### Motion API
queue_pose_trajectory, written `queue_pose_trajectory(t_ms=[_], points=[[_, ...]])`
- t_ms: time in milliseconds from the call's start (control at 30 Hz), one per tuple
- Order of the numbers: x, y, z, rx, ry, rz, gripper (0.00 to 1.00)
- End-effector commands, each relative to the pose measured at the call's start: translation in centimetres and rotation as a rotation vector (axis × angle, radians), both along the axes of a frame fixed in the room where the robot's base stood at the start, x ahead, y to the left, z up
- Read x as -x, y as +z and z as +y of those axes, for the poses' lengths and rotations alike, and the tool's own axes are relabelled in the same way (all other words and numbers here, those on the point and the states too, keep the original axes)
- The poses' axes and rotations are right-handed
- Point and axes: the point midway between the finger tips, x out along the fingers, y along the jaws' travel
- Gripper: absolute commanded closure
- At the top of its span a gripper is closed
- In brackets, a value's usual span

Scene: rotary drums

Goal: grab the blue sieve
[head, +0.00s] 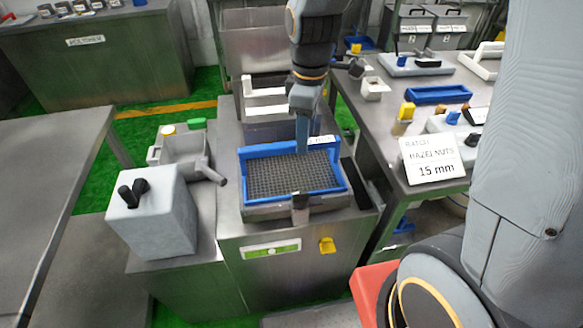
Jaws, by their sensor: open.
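The blue sieve (249,187) is a blue-rimmed frame with a dark mesh. It sits on top of a metal machine in the middle of the head view. My arm reaches down from the top, and my gripper (302,150) is over the far part of the sieve, towards its right. The gripper is open with nothing seen in it. I cannot tell whether its fingertips touch the sieve or hover above it.
A grey box with black knobs (155,222) and a grey tray (178,150) stand to the left. A right-hand table holds a sign reading 15 mm (432,158) and another blue tray (438,94). A yellow knob (327,245) is on the machine's front.

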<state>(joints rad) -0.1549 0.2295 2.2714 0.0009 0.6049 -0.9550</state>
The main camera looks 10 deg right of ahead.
Motion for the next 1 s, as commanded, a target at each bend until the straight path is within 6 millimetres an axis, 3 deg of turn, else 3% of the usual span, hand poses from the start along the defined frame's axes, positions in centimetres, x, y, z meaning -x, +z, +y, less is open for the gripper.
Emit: queue_pose_trajectory(t_ms=[100,300,767,1000], points=[[-1.7,-0.8,1.6,0.009,0.224,0.017,0.58],[-3.0,-1.3,3.0,0.014,0.428,0.031,0.58],[-3.0,-4.8,3.2,0.014,0.467,0.036,0.58],[-2.7,-7.9,3.1,0.014,0.466,0.036,0.58]])
